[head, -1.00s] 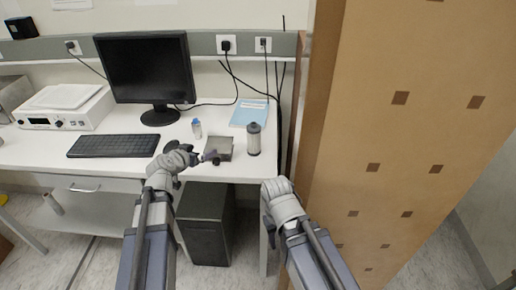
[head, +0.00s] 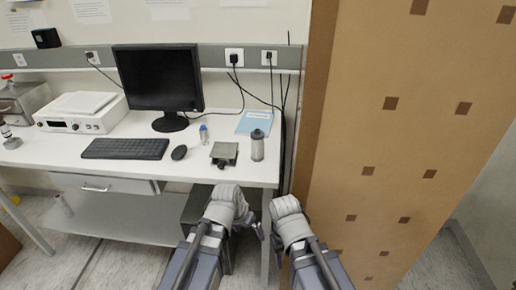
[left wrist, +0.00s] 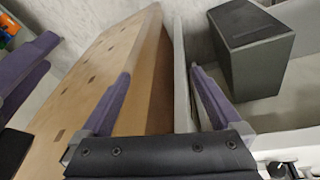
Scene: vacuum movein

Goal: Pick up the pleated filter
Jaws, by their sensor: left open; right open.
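The pleated filter (head: 258,146) appears to be the upright grey cylinder with a dark cap at the right end of the white desk. My left gripper (left wrist: 162,100) is open and empty in the left wrist view, its purple fingers wide apart. In the head view, its wrist is low in front of the desk's edge, nearer than the filter and apart from it. My right arm (head: 288,218) is just to its right, with its fingers mostly hidden in the head view. Purple fingers of my right gripper (left wrist: 28,75) show at the left of the left wrist view.
A tall tan panel (head: 400,150) rises close on the right. A dark cabinet (left wrist: 250,45) is under the desk.

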